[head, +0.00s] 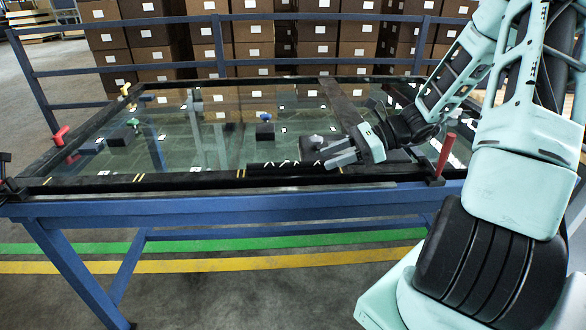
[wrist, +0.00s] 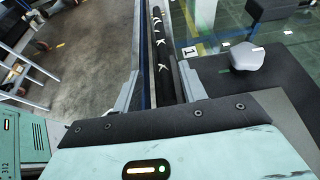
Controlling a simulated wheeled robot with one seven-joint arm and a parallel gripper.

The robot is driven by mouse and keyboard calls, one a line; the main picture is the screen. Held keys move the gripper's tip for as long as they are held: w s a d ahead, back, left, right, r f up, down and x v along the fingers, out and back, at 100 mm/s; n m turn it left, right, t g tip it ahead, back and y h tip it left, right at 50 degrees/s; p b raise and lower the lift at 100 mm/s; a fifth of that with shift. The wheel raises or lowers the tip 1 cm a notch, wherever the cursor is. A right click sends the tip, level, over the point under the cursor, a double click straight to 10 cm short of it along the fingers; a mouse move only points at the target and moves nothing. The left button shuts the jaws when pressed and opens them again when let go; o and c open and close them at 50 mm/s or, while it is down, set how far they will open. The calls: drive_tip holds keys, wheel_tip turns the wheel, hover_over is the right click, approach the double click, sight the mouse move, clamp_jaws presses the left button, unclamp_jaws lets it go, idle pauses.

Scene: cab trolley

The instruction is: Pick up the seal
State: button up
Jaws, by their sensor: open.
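The seal appears to be a thin black strip with white chevron marks (wrist: 161,40), lying along the near edge of the table frame. In the head view the marked strip (head: 277,164) runs left of my gripper, dark against the dark frame. My gripper (head: 341,154) is open over the near edge, right of the table's middle. In the wrist view its two fingers (wrist: 158,88) stand on either side of the strip's line, with nothing visibly held. The strip's nearest part is hidden by the gripper body, and I cannot tell whether the fingers touch it.
A glass panel (head: 205,152) fills the blue table (head: 240,205). A red upright handle (head: 445,155) stands right of my gripper. A grey knob (wrist: 247,56) and black block (head: 265,132) are nearby. A blue railing (head: 130,70) and stacked boxes (head: 155,33) stand behind.

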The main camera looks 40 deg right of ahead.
sight(318, 161)
drive_tip(key=x, duration=0.4)
drive_tip(key=shift+w+f+b, duration=0.15)
drive_tip(key=shift+w+b, duration=0.2)
drive_tip(key=shift+b, duration=0.05)
clamp_jaws()
